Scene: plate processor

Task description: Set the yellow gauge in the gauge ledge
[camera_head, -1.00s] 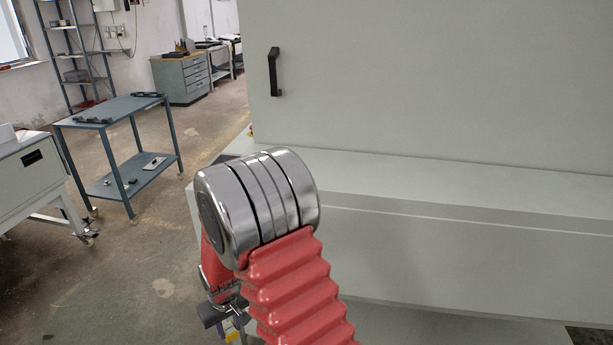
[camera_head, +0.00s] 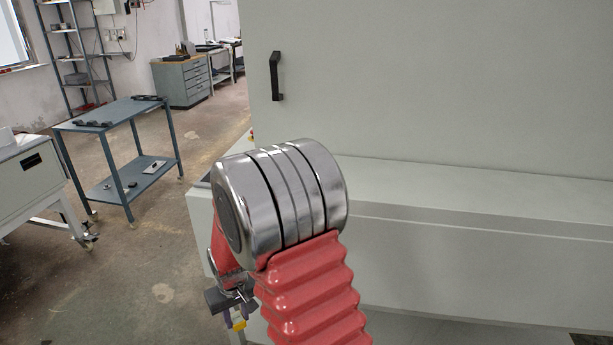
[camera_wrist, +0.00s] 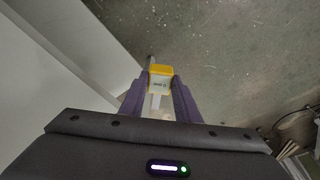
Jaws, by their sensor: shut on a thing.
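The yellow gauge (camera_wrist: 161,70) is a small yellow block with a pale labelled face. In the wrist view it sits between the purple fingertips of my gripper (camera_wrist: 160,84), which is shut on it. The gauge is held in the air above the concrete floor. I cannot make out the gauge ledge in either view.
The large pale machine (camera_head: 420,90) with a black handle (camera_head: 276,76) fills the right side, its lower shelf jutting out. A blue-grey cart (camera_head: 120,112) stands at left, near a white bench (camera_head: 30,180). Open floor (camera_head: 120,270) lies between.

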